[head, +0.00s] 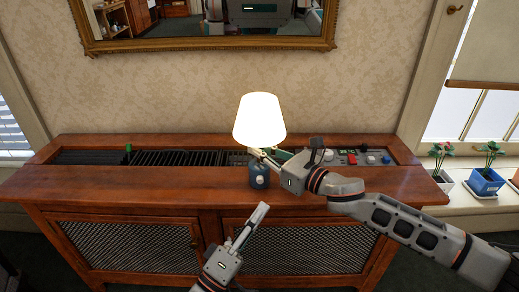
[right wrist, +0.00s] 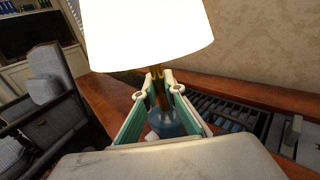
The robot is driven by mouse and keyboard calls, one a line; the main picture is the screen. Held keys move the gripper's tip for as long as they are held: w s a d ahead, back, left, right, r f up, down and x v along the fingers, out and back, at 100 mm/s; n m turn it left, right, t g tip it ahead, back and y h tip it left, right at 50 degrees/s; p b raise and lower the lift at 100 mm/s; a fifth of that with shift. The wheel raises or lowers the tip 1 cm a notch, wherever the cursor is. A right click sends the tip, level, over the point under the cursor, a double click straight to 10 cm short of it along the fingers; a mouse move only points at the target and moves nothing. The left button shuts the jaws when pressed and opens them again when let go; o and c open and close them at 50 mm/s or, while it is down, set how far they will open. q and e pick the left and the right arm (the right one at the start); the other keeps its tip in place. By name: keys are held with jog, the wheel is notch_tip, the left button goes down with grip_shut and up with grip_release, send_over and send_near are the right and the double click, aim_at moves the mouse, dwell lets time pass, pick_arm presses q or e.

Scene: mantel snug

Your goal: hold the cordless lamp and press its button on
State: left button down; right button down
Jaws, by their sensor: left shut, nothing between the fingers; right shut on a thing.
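The cordless lamp (head: 259,120) stands upright near the front of the wooden cabinet top, with a glowing white shade, a thin brass stem and a blue base. A pale round spot, apparently its button (head: 260,180), shows on the front of the base. My right gripper (head: 264,152) comes in from the right and is shut on the stem just below the shade. In the right wrist view the lamp (right wrist: 150,30) has its stem between the green-lined fingers (right wrist: 158,95). My left gripper (head: 264,206) is shut and empty, in front of and below the base, apart from it.
The wooden cabinet (head: 110,184) has a recessed slotted grille (head: 175,158) along its top. Small coloured items (head: 352,160) lie at the right of the recess. A gilt-framed mirror (head: 200,44) hangs above. Potted flowers (head: 486,180) stand on the right sill. The cabinet's left front is clear.

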jog(key=c, duration=2)
grip_release()
jog(key=shift+c, duration=0.2)
